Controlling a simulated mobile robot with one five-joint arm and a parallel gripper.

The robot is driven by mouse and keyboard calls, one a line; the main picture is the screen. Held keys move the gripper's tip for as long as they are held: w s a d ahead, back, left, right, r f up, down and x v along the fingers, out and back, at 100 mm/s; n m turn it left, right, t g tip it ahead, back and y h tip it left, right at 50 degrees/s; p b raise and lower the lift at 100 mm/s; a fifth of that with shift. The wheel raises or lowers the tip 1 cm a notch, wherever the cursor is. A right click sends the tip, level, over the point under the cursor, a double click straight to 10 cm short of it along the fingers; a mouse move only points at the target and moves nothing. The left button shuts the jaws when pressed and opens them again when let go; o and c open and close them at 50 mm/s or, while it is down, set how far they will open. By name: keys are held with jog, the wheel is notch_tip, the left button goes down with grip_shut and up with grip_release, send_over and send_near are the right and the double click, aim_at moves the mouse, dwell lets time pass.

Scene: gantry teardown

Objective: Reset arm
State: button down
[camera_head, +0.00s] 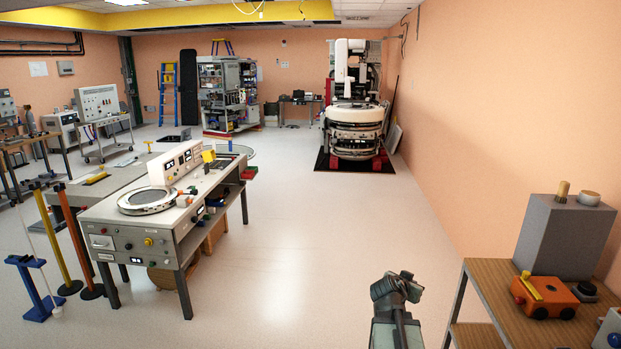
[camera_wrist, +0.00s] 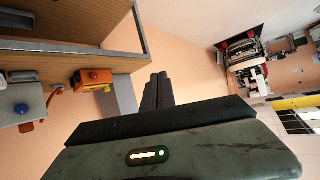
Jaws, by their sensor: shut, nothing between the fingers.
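My gripper (camera_head: 398,284) shows at the bottom of the head view, left of the wooden table, in open air and apart from everything around it. In the wrist view my gripper (camera_wrist: 158,78) has its dark fingers together, with nothing between them. My grey-green wrist housing with a small lit strip fills the bottom of that view. The wrist picture is turned over, with the table at its top left.
At right, a wooden table (camera_head: 490,290) carries a grey box (camera_head: 565,235) and an orange device (camera_head: 543,296). A control bench (camera_head: 150,244) stands left. A white machine (camera_head: 355,115) stands on a dark mat at the back. The floor (camera_head: 310,230) between is clear.

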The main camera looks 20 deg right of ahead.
jog(key=w+a+f+n+g+y, duration=0.1)
jog(key=a+f+n+y, duration=0.15)
jog(key=a, duration=0.95)
jog(key=w+a+f+n+y, duration=0.2)
jog(key=a+f, duration=0.2)
jog(key=a, duration=0.8)
jog(key=w+a+f+n+g+y, duration=0.1)
jog(key=a+f+n+y, duration=0.2)
jog(key=a, duration=0.9)
jog(key=s+a+f+n+g+y, duration=0.2)
jog(key=s+a+n+g, duration=0.2)
jog(key=s+a, duration=0.3)
jog(key=shift+s+f+n+y, duration=0.3)
jog(key=shift+s+n, duration=0.25)
jog(key=shift+s, duration=0.5)
